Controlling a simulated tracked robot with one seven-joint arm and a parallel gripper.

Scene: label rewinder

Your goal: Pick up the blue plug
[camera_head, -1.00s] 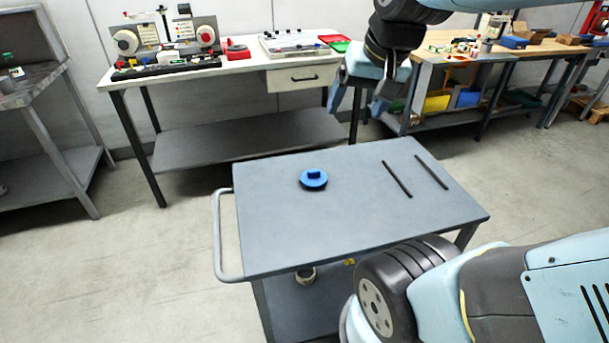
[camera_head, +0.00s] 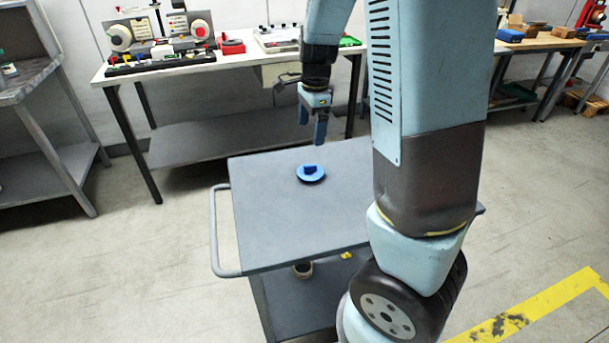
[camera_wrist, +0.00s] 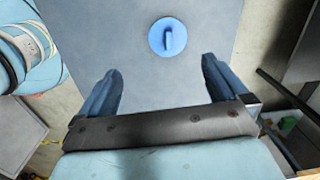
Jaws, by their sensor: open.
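The blue plug (camera_head: 311,173) is a round disc with a raised grip bar on top. It lies flat on the grey cart top (camera_head: 270,220), toward the back left. My gripper (camera_head: 312,140) is above the plug in the head view, pointing down, apart from it. In the wrist view my gripper (camera_wrist: 160,88) has its two fingers spread wide with nothing between them. The plug (camera_wrist: 168,37) shows beyond the fingertips there, slightly right of the middle, with its bar running nearly up and down the picture.
A white workbench (camera_head: 230,62) with a label rewinder (camera_head: 160,42) stands behind the cart. The cart has a handle (camera_head: 216,230) on its left. My arm hides the cart's right part. The cart top around the plug is clear.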

